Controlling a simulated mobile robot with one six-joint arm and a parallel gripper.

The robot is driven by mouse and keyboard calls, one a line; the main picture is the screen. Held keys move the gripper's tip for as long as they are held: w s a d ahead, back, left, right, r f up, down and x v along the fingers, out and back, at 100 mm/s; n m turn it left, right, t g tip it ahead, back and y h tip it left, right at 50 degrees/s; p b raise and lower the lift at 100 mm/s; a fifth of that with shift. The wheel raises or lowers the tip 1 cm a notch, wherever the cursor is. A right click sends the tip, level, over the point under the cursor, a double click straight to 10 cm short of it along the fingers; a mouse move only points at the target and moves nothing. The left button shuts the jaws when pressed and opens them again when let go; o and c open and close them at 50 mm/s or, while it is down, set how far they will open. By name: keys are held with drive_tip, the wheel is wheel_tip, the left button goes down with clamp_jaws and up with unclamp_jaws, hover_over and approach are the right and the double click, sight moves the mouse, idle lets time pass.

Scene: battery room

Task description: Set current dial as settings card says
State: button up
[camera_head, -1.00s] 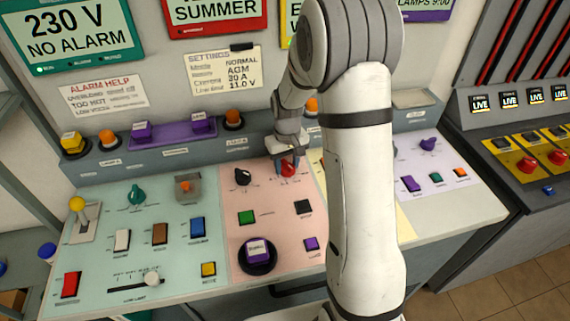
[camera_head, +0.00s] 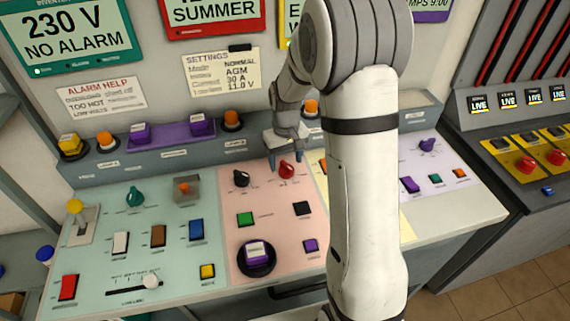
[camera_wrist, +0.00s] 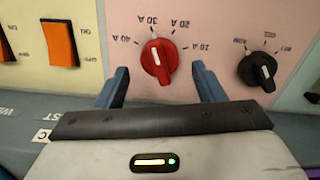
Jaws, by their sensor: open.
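The red current dial (camera_head: 286,170) is on the pink panel. In the wrist view, the dial (camera_wrist: 158,62) has labels from 10 A to 40 A, seen upside down. Its white mark points at the 30 A label. The settings card (camera_head: 222,72) on the wall reads NORMAL, AGM, Current 30 A and 11.0 V. My gripper (camera_head: 286,155) is open and empty just above and behind the dial. In the wrist view, the fingers of my gripper (camera_wrist: 160,72) are to either side of the dial, with clear gaps.
A black dial (camera_head: 242,178) with its own labels is beside the red dial. An orange switch (camera_wrist: 60,44) is on the yellow panel. My arm hides part of the console.

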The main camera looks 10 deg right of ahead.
sight(286, 164)
drive_tip(key=shift+r, duration=2.75)
drive_tip(key=s+r+m+t, duration=0.1)
drive_tip(key=s+r, duration=0.3)
drive_tip(key=s, duration=0.7)
drive_tip(key=s+r+m+t, duration=0.1)
drive_tip(key=s+r, duration=0.4)
drive_tip(key=s, duration=0.7)
drive_tip(key=shift+s+r+t, duration=0.15)
drive_tip(key=shift+r+t, duration=0.05)
drive_tip(key=shift+t, duration=0.3)
drive_tip(key=shift+s, duration=0.35)
drive_tip(key=shift+c, duration=0.3)
